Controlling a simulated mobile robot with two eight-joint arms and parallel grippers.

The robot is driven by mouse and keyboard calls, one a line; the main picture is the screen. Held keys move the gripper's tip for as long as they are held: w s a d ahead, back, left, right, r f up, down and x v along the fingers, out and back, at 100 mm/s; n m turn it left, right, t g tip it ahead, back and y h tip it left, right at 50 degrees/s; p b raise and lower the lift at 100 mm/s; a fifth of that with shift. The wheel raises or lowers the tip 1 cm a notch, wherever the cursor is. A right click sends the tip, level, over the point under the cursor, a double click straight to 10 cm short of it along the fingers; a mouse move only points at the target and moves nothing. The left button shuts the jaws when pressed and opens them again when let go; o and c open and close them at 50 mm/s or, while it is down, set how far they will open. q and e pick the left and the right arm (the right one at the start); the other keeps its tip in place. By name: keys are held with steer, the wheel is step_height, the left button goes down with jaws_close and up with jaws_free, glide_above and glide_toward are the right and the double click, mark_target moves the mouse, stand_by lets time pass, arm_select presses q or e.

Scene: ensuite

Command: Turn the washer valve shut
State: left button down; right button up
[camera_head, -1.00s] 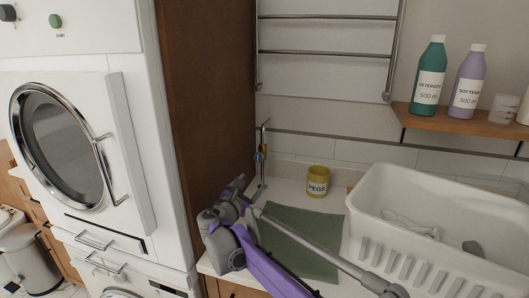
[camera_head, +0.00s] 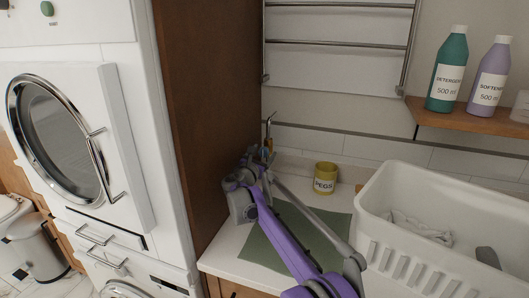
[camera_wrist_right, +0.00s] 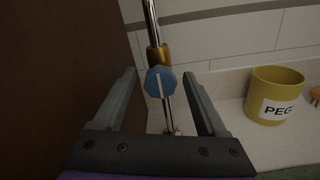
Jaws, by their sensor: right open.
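The washer valve shows in the right wrist view as a blue knob (camera_wrist_right: 160,82) with a pale upright stripe, in line with its pipe. It sits on a brass fitting (camera_wrist_right: 157,55) of a thin metal pipe. In the head view the brass fitting (camera_head: 268,144) shows at the back of the counter, beside the brown panel; the knob is mostly hidden by my gripper. My right gripper (camera_head: 261,157) is at the valve and open. In the wrist view its fingers (camera_wrist_right: 161,76) stand on either side of the knob, with gaps visible. My left gripper is out of view.
The brown panel (camera_head: 205,110) stands close left of the gripper. A yellow peg pot (camera_head: 326,178) stands right of the valve. A green mat (camera_head: 265,252) lies below my arm, and a white basket (camera_head: 400,258) stands at right. A towel rail (camera_head: 335,41) hangs above.

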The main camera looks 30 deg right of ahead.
steer(key=shift+w+d, duration=0.45)
steer(key=shift+d, duration=0.1)
jaws_close()
